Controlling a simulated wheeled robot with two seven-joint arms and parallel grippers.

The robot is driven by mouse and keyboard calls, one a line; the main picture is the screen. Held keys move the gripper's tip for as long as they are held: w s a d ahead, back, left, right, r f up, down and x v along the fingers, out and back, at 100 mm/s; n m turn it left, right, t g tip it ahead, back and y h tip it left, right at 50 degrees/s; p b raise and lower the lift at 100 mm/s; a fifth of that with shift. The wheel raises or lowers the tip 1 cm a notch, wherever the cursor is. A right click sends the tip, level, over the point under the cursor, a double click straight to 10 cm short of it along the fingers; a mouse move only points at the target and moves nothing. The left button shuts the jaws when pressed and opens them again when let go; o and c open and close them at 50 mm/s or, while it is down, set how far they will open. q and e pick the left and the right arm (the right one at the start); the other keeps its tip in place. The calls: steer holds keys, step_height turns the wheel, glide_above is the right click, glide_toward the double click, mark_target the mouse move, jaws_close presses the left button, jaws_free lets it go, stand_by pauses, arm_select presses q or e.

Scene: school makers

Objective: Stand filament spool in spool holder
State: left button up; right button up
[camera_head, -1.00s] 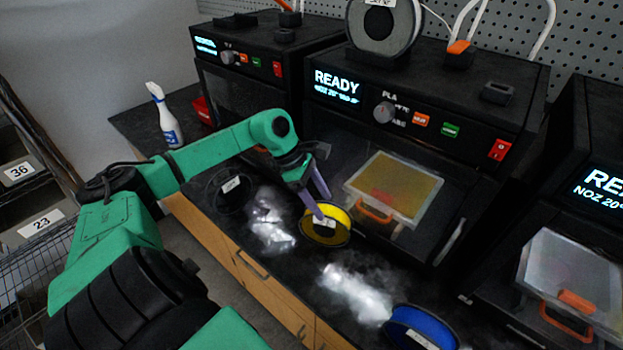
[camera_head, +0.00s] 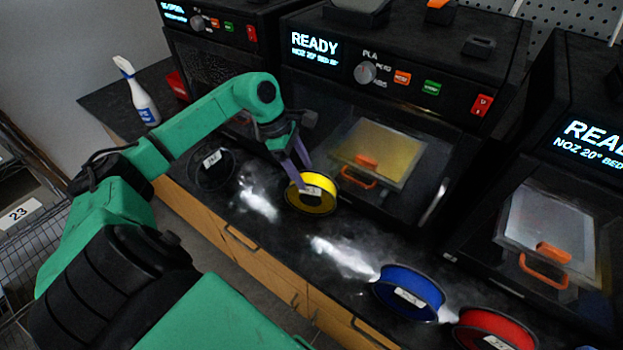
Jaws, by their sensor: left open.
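A yellow filament spool (camera_head: 325,206) lies flat on the dark counter in front of the middle printer, with a white label on its hub. My left gripper (camera_head: 305,181), with purple fingers, is open at the far side of this spool, its tips over or close to the rim; I cannot tell if they touch. A blue spool (camera_head: 420,285), a red spool (camera_head: 505,326) and a black spool (camera_head: 212,170) also lie on the counter. A grey stand-like piece (camera_head: 355,14) on the middle printer is cut off by the top edge; whether it is the spool holder is unclear. My right gripper is out of view.
A small black block (camera_head: 478,46) sits on top. Another printer (camera_head: 590,130) is at right. A spray bottle (camera_head: 139,95) stands at left.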

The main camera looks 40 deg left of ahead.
mark_target(312, 186)
arm_select(q)
steer(key=p+x, duration=0.2)
steer(key=x, duration=0.3)
steer(key=shift+d+p, duration=0.25)
steer(key=shift+p, duration=0.1)
steer(key=shift+w+f, duration=0.15)
steer(key=shift+f, duration=0.35)
jaws_close()
steer(key=shift+r+b, duration=0.1)
steer(key=shift+b, duration=0.25)
step_height(312, 186, up, 7)
steer(key=b, duration=0.3)
steer(key=s+b, duration=1)
steer(key=s, duration=1)
steer(key=shift+b, duration=0.4)
